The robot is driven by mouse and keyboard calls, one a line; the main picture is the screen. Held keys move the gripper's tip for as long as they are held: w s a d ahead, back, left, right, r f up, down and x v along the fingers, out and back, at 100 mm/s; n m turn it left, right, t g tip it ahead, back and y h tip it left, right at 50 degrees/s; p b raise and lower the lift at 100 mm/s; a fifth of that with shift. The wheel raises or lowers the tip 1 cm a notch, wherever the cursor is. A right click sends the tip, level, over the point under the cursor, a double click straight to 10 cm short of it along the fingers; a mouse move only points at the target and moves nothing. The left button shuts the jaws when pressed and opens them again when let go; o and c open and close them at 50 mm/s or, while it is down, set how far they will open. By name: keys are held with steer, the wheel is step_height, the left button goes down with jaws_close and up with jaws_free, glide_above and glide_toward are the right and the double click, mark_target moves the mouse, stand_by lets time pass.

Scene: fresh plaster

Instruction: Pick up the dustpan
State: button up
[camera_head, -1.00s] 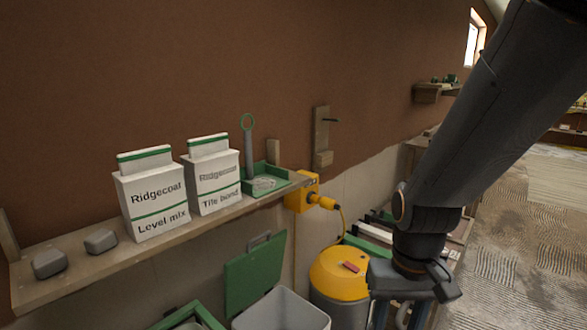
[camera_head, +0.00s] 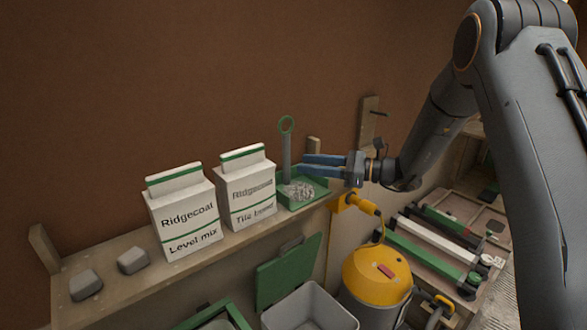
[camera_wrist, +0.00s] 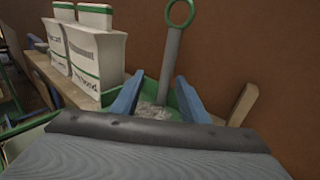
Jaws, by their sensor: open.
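The dustpan (camera_head: 307,201) is green and sits at the right end of the wooden shelf, with grey debris in its pan. Its grey handle stands upright and ends in a green ring (camera_head: 287,125). My gripper (camera_head: 303,165) has blue fingers pointing left, beside the handle and above the pan. In the wrist view the handle (camera_wrist: 171,60) rises beyond and between the open fingers (camera_wrist: 157,93), with the pan (camera_wrist: 147,106) below. The fingers are open and hold nothing. I cannot tell whether they touch the handle.
A Tile bond bag (camera_head: 247,190) stands left of the dustpan, then a Level mix bag (camera_head: 183,215). Two grey blocks lie at the left end of the shelf (camera_head: 110,302). A yellow-topped bucket (camera_head: 375,275) and a grey bin (camera_head: 312,308) stand below. A wooden bracket (camera_head: 367,125) is on the wall behind.

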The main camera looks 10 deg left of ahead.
steer(key=shift+w+a+r, duration=0.1)
steer(key=shift+w+r, duration=0.1)
steer(key=shift+w, duration=0.25)
steer(key=shift+w+a+r, duration=0.1)
steer(key=shift+w+a, duration=0.1)
steer(key=shift+a, duration=0.1)
steer(key=shift+w+a+p, duration=0.2)
steer(key=shift+a+p, duration=0.45)
steer(key=shift+a, duration=0.5)
steer(key=shift+w+a+p, duration=0.15)
steer(key=shift+a+p, duration=0.55)
steer(key=shift+a, duration=0.45)
steer(key=shift+w+a+p, duration=0.2)
steer(key=shift+a+p, duration=0.45)
steer(key=shift+a, duration=0.5)
jaws_close()
